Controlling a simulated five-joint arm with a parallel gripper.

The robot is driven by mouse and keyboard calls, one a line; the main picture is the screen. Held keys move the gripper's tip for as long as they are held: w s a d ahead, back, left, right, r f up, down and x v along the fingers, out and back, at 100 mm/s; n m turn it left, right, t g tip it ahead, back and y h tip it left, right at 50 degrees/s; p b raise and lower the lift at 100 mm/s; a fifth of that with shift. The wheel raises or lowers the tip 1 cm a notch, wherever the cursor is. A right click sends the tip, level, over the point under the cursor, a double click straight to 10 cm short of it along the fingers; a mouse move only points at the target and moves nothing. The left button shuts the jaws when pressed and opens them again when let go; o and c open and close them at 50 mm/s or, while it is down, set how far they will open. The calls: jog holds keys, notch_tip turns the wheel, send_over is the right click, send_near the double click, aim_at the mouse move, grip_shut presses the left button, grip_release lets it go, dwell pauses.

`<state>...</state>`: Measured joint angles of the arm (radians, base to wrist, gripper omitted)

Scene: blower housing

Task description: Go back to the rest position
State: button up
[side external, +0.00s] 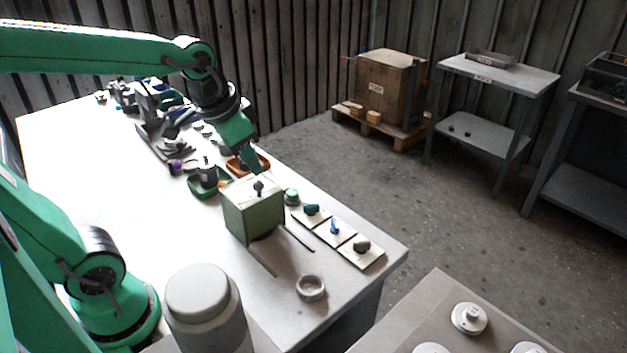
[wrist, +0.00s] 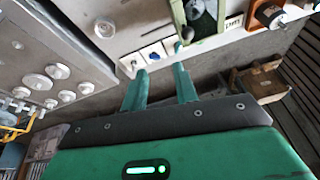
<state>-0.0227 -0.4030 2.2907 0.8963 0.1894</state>
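My gripper (side external: 250,165) hangs at the end of the arm over the far side of the white table, near the orange tray and behind the green box-shaped housing. In the wrist view my gripper (wrist: 159,70) has its two teal fingers spread, with nothing between them. The green housing (side external: 253,212) stands on the table with a dark knob on top; it also shows at the top of the wrist view (wrist: 203,24). The rest position itself is not marked in either view.
Three pale cards (side external: 335,233) bearing small parts lie along the table edge. A grey ring (side external: 311,288) lies near the front. An orange tray (side external: 262,161), a green tray (side external: 203,192) and clutter lie behind. A grey cylinder (side external: 205,300) stands in front.

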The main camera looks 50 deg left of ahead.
jog(key=s+n+t, duration=0.1)
jog(key=s+n, duration=0.1)
jog(key=s, duration=0.5)
jog(key=shift+d+t, duration=0.3)
jog(key=shift+d, duration=0.05)
